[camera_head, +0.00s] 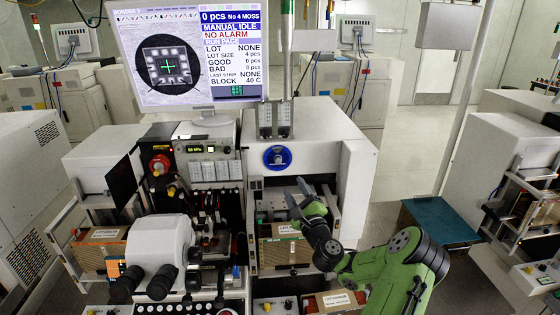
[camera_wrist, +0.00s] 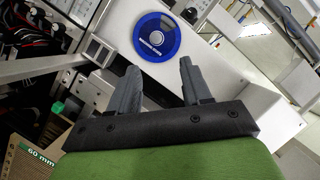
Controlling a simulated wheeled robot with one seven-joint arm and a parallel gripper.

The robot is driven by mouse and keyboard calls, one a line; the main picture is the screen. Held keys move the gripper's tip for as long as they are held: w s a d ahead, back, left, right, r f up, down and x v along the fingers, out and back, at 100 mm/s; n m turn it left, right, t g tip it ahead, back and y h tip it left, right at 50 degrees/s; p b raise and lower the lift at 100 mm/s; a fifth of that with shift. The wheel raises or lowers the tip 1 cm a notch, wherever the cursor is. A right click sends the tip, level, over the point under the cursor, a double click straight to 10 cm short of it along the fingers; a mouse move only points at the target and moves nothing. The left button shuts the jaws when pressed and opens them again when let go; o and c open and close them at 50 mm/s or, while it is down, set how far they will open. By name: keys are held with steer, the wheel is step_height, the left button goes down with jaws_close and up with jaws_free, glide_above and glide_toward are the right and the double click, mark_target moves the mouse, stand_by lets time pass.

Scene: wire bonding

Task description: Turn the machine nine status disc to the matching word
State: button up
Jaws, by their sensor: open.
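The blue status disc (camera_head: 277,157) sits on the white front face of the machine (camera_head: 312,138), below and right of the monitor. It has a pale centre with a dark knob or mark. In the wrist view the disc (camera_wrist: 156,37) is ahead of my fingers, with white lettering too small to read surely. My gripper (camera_head: 304,192) is below and slightly right of the disc in the head view. In the wrist view my gripper (camera_wrist: 158,78) has its two grey fingers apart, with nothing between them. The fingers are clear of the disc.
The monitor (camera_head: 188,50) shows "MANUAL IDLE", "NO ALARM" and "No 4 MOSS". Labelled boxes (camera_head: 285,252) stand below my gripper. Binocular eyepieces (camera_head: 160,281) project at the front left. A grey frame bar (camera_wrist: 45,68) runs left of my fingers. Open floor (camera_head: 395,165) lies right of the machine.

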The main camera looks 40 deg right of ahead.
mark_target(279, 162)
steer(key=p+x, duration=0.1)
steer(key=x, duration=0.4)
steer(key=p+x, duration=0.2)
steer(key=x, duration=0.4)
steer(key=shift+w+a+f, duration=0.1)
steer(key=shift+w+a, duration=0.1)
steer(key=shift+w, duration=0.3)
steer(key=shift+s, duration=0.15)
steer(key=shift+c, duration=0.4)
jaws_close()
